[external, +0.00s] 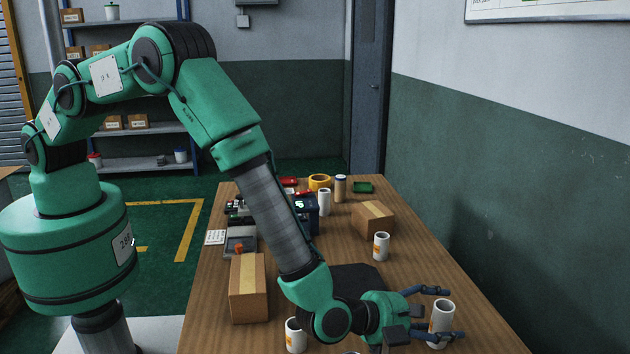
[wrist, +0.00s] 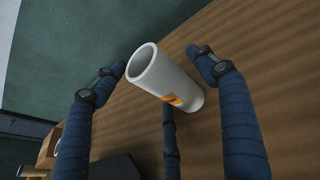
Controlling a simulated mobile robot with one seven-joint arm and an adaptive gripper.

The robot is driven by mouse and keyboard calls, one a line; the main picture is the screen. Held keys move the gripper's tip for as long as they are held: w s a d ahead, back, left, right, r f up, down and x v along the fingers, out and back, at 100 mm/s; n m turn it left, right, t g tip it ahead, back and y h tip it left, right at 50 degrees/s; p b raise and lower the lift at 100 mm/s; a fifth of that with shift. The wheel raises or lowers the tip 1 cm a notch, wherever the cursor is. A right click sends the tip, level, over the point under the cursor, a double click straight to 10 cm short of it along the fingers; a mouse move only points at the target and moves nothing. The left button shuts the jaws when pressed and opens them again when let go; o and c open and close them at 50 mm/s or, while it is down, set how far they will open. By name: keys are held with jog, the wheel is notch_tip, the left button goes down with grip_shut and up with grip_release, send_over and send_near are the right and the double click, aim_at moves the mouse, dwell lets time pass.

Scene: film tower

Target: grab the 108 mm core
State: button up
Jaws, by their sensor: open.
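A white hollow core with an orange label (external: 441,320) stands upright near the right edge of the table, and it fills the middle of the wrist view (wrist: 168,82). My gripper (external: 445,313) is open around it, with dark blue fingers on either side. In the wrist view my gripper (wrist: 165,68) has one finger left of the core, one right and one below, partly behind it. Gaps show between the side fingers and the core. Other white cores stand on the table: one by my wrist (external: 295,335), one mid-table (external: 381,246) and one farther back (external: 324,202). No size can be read on any.
The wooden table (external: 420,258) has cardboard boxes at left (external: 247,290) and back right (external: 373,218). A dark mat (external: 358,277) lies behind my wrist. A green wall is at the right.

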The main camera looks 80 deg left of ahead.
aim_at(438, 304)
dwell(0.3)
jog(key=c, duration=1.3)
jog(key=shift+r, duration=0.7)
jog(key=shift+s+a+r+p, duration=0.1)
jog(key=shift+s+r+p, duration=0.1)
jog(key=shift+r, duration=0.4)
jog(key=shift+s+r+p, duration=0.15)
jog(key=shift+r+p, duration=0.05)
jog(key=shift+r, duration=0.4)
jog(key=s+a, duration=0.2)
jog(key=s, duration=0.2)
jog(key=s+a+r+p, duration=0.1)
jog(key=s+a, duration=0.1)
jog(key=s, duration=0.3)
jog(key=s+a, duration=0.2)
jog(key=s, duration=0.3)
jog(key=shift+r, duration=0.15)
